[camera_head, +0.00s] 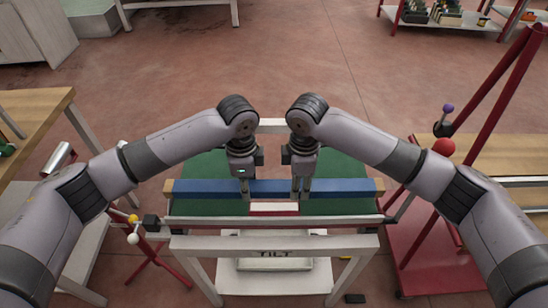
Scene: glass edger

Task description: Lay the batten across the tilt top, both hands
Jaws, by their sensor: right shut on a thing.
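The batten (215,187) is a long blue bar with bare wood ends. It runs left to right over the green tilt top (200,167), roughly parallel to its front edge. I cannot tell whether it touches the top or hangs just above it. My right gripper (301,192) points down and is shut on the batten, right of its middle. My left gripper (246,192) points down at the batten, left of its middle. Its fingers are too small and overlapped to tell whether they are closed on it.
A pale rail (200,220) and a white frame marked TILT (275,243) cross the front. A wooden bench (40,105) stands at left.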

